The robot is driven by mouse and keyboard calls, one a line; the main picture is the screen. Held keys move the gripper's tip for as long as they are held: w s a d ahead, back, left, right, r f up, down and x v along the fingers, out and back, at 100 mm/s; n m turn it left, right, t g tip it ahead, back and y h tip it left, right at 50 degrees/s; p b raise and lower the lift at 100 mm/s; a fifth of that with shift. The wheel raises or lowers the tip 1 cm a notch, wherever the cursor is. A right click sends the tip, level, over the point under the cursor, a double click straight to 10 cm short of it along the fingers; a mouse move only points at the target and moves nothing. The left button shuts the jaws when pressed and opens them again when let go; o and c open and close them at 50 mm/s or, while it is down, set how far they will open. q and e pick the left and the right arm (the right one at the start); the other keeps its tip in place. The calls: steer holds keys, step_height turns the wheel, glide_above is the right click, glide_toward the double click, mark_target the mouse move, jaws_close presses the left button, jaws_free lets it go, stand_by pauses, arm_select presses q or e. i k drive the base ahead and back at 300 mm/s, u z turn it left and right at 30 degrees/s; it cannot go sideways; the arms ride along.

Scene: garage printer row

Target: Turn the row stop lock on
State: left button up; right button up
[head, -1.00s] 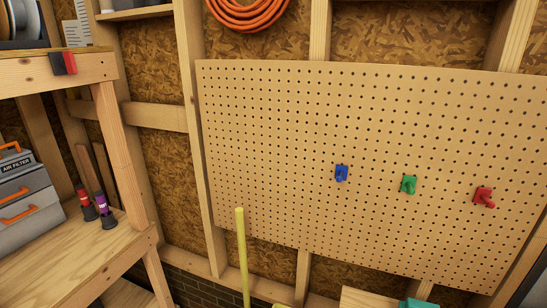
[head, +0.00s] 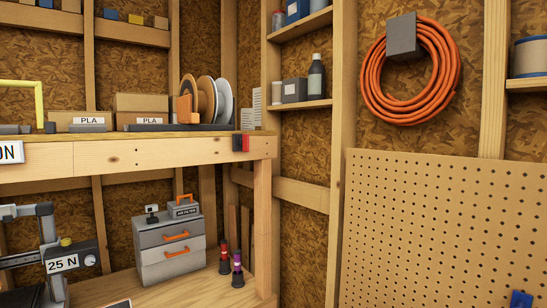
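I cannot pick out for certain a part that is the row stop lock. A small red and black block (head: 241,143) sits on the front edge of the upper wooden bench, near its right end; I cannot tell what it is or how it is set. A white label ending in "ON" (head: 10,152) is cut off at the left edge of the picture. Neither of my grippers is in view.
A grey drawer unit (head: 170,246), two small dark-based items (head: 238,270) and a "25 N" device (head: 68,260) stand on the lower bench. "PLA" boxes (head: 140,108) and spools (head: 207,98) are above.

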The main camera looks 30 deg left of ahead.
mark_target(244, 142)
steer(key=z, duration=2.7)
steer(key=k, duration=1.05)
steer(key=u, duration=1.95)
